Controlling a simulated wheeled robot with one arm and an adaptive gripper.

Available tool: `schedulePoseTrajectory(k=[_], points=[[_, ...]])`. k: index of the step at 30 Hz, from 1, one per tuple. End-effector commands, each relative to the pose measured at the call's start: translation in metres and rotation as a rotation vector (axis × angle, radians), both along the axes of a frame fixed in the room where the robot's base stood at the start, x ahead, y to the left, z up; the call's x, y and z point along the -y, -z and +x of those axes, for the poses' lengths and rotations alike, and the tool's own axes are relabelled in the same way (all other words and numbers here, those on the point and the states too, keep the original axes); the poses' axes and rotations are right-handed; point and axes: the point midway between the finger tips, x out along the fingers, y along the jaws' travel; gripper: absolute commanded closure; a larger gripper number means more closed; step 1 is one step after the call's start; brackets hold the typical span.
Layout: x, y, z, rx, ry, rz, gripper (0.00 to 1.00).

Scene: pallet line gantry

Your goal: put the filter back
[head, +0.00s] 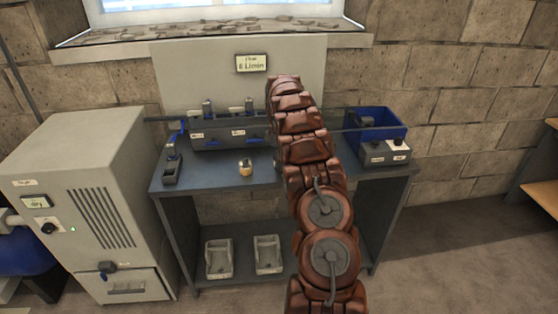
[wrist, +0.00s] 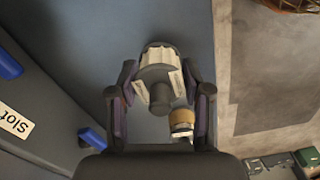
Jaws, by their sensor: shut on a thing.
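My gripper (wrist: 159,82) shows in the wrist view, its two fingers closed on either side of a pale, ridged cylindrical piece with a grey stub, which looks like the filter (wrist: 158,55). It is held over the blue-grey bench top. A small piece with a yellow-orange top (wrist: 182,121) is beside the right finger, lower in the view. A similar small tan-topped piece (head: 245,167) stands on the bench in the head view. The grey housing with labelled slots (head: 220,136) is at the back of the bench. My arm hides the gripper and the filter in the head view.
The bench (head: 215,178) carries a small grey holder (head: 172,170) at left, and a blue bin (head: 377,122) and grey box (head: 385,152) at right. Two grey trays (head: 219,259) are on the shelf below. A grey cabinet (head: 75,190) stands at left.

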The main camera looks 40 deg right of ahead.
Motion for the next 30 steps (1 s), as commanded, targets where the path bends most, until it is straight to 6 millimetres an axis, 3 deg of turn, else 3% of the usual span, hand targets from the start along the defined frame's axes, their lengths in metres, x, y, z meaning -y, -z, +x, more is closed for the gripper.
schedulePoseTrajectory(k=[3,14,15,21,30], points=[[-0.0004,0.0095,-0.0011,-0.003,0.0,0.001,0.92],[-0.0003,0.0137,0.0001,0.0,0.0,0.0,0.92],[-0.0002,0.0129,0.0001,0.001,0.0,-0.001,0.48],[-0.0001,0.0126,0.0,0.001,0.0,-0.001,0.27],[-0.0002,0.012,0.0,0.0,0.0,0.0,0.26]])
